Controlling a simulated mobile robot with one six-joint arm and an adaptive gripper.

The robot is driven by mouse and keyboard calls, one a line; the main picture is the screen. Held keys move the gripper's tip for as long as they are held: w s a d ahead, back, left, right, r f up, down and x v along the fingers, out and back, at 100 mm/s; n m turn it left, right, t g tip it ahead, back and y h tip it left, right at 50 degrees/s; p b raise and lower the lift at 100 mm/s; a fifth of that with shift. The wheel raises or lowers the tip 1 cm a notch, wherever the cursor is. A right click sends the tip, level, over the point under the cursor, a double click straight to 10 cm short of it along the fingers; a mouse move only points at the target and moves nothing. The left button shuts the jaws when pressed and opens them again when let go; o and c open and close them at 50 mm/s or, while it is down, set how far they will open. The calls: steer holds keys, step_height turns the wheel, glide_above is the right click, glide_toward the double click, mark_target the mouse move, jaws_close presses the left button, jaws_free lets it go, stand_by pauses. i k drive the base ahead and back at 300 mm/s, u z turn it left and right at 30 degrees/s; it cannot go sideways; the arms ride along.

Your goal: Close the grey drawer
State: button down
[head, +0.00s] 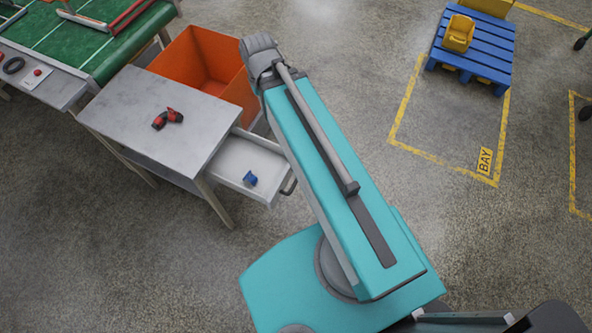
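The grey drawer (246,166) is pulled out from the right side of a grey-topped table (165,115). A small blue item (250,179) lies inside it. The drawer's handle (289,186) is at its right end, partly hidden behind my teal arm. My arm reaches from the lower right up past the drawer. Its grey far end is above the drawer's far corner, beside the orange bin. My gripper's fingers do not show, so I cannot see whether they are open or touch anything.
A red and black part (168,118) lies on the tabletop. An orange bin (202,68) stands behind the table. A green workbench (85,45) is at the upper left. A blue pallet (474,52) with a yellow bin (458,33) is at the upper right. The floor between is clear.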

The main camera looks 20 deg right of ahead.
mark_target(242, 150)
steer(key=z, duration=1)
steer(key=k, duration=1.1)
steer(key=u, duration=1.05)
